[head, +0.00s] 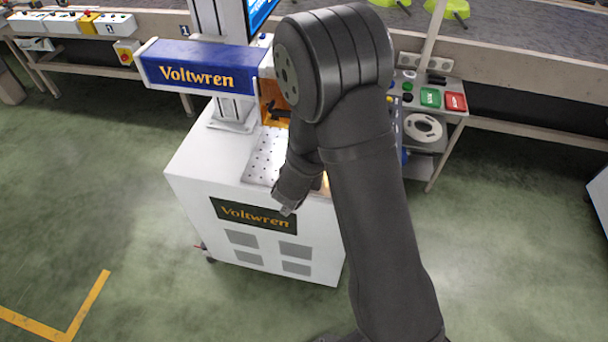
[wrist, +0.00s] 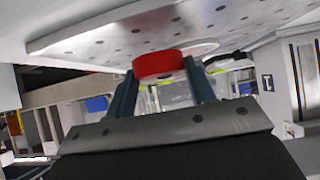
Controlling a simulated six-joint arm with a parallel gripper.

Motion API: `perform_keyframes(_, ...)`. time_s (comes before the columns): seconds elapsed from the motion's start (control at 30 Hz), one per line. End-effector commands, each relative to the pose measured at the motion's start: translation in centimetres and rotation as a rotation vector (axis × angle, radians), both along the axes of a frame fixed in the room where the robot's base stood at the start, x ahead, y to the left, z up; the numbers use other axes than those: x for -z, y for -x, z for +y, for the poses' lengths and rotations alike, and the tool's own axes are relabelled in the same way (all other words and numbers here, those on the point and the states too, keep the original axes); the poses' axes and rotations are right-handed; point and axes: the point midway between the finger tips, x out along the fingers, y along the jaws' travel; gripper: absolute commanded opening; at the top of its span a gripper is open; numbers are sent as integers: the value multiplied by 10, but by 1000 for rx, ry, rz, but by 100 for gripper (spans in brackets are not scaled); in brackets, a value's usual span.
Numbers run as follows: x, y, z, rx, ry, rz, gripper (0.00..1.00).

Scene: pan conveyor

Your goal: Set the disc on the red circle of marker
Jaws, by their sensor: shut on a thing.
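In the wrist view, my gripper (wrist: 160,79) has its two blue-grey fingers on either side of a red disc (wrist: 158,65) and is shut on it. The disc is close to the perforated metal plate of the marker (wrist: 110,38); I cannot tell whether they touch. A pale round shape (wrist: 204,48) shows on the plate just beside the disc. In the head view, the marker is the white Voltwren machine (head: 200,165), with its perforated plate (head: 262,160) on top. My arm hides the gripper, the disc and part of the plate there. I cannot make out a red circle on the plate.
Conveyors run behind. The green floor in front is clear.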

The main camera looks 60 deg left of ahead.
Motion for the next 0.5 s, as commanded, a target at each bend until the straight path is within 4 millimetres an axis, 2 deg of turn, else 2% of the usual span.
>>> perform_keyframes(0.5,0,-17,49,0,-1,-1,24)
